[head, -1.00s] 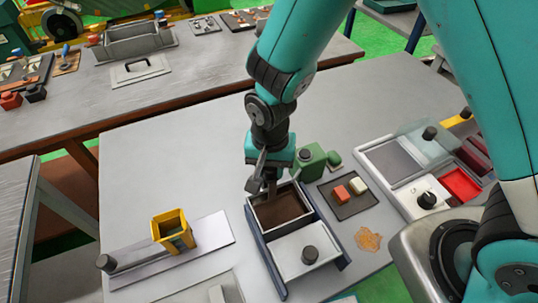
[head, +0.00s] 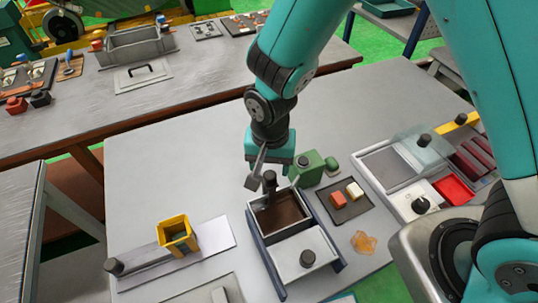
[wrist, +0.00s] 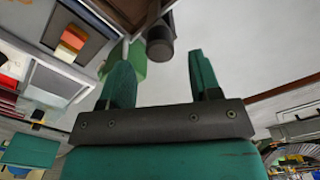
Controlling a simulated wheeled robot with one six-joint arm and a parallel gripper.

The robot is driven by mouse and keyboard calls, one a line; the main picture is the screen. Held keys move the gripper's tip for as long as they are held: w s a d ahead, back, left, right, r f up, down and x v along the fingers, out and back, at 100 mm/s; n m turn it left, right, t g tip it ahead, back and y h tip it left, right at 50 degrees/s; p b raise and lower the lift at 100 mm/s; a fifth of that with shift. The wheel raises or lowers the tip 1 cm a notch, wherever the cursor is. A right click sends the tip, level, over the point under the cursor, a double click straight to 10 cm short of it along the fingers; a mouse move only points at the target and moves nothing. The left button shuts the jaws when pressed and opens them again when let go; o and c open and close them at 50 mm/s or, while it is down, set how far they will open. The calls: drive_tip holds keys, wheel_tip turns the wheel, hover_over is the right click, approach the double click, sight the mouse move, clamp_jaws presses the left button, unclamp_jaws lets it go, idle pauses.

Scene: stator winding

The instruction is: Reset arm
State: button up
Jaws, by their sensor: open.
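My gripper (head: 262,174) is above the back end of a grey box (head: 252,231) with dark brown contents (head: 280,213). In the wrist view, the two green fingers of my gripper (wrist: 160,70) are spread apart with nothing held between them. A dark knob (head: 269,181) stands at the box's back edge, just below the fingers. It also shows in the wrist view as a dark cylinder (wrist: 159,46), beyond the fingertips. Part of the gripper is hidden by the wrist in the head view.
A green container (head: 307,167) and a dark tray (head: 344,213) with a red and a cream block are close at right. A yellow holder (head: 176,234) stands at left. Lidded bins (head: 395,165) are further right. The table's back left (head: 170,165) is clear.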

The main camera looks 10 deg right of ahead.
wheel_tip(320, 180, up, 2)
drive_tip(key=shift+r+p, duration=0.1)
drive_tip(key=shift+p, duration=0.5)
drive_tip(key=shift+r, duration=0.15)
drive_tip(key=s+d+r+n+y+b, duration=0.2)
drive_tip(key=s+d+r+n+b, duration=0.1)
drive_tip(key=s+r+n+b, duration=0.1)
drive_tip(key=s+d+r+n+y+b, duration=0.2)
drive_tip(key=s+d+r+n+b, duration=0.1)
drive_tip(key=s+r+n, duration=0.4)
wheel_tip(320, 180, up, 4)
drive_tip(key=shift+s+f+b, duration=0.15)
drive_tip(key=shift+s+b, duration=0.2)
drive_tip(key=shift+s, duration=0.65)
